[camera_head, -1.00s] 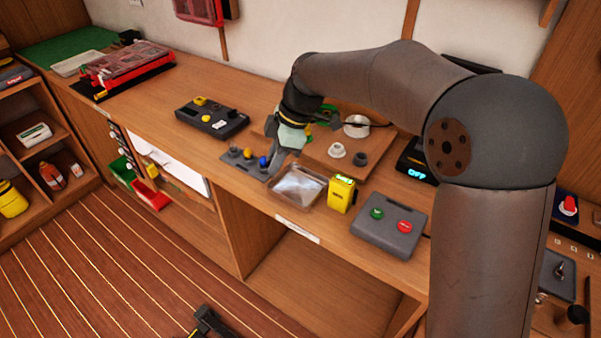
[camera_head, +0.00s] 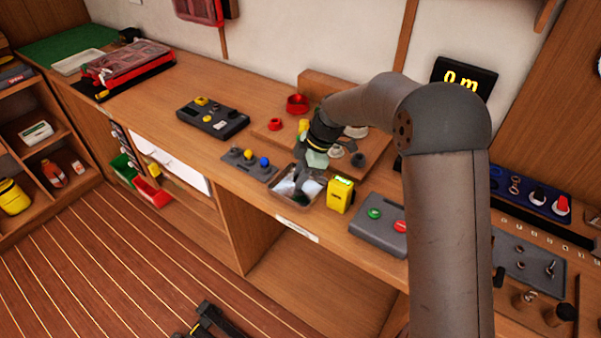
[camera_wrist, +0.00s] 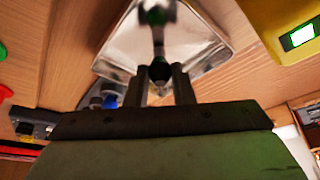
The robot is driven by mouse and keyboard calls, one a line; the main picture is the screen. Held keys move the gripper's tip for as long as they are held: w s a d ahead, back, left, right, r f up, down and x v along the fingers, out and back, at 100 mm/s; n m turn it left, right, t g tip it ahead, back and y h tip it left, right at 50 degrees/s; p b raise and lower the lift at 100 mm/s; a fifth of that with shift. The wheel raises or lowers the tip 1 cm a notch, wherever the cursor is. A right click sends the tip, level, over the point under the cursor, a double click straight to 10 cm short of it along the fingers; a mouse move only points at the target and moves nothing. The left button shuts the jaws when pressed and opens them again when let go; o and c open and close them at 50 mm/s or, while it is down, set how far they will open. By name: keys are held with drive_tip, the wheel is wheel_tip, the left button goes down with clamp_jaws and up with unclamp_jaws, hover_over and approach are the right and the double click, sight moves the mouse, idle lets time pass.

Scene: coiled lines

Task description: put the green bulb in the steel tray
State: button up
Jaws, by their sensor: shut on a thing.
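My gripper (camera_wrist: 158,84) is shut on the green bulb (camera_wrist: 158,66), which shows as a small dark and green piece between the fingertips in the wrist view. Much of the bulb is hidden by the fingers. The steel tray (camera_wrist: 118,50) lies beyond the fingertips, with a blurred dark and green shape in its shiny floor that looks like a reflection. In the head view my gripper (camera_head: 313,164) hangs over the back of the steel tray (camera_head: 290,204), and the bulb itself cannot be made out there.
A yellow device (camera_head: 341,195) stands close to the tray's right. A grey panel with yellow and blue knobs (camera_head: 247,165) lies to its left. A wooden board (camera_head: 372,150) with sockets is behind. A box with green and red buttons (camera_head: 378,224) sits at the front right.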

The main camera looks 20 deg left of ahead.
drive_tip(key=shift+f, duration=0.1)
drive_tip(key=shift+f+b, duration=0.15)
drive_tip(key=shift+b, duration=0.15)
drive_tip(key=o, duration=0.9)
drive_tip(key=b+v, duration=0.1)
drive_tip(key=v, duration=1.1)
drive_tip(key=shift+s+r, duration=0.1)
drive_tip(key=shift+r, duration=0.3)
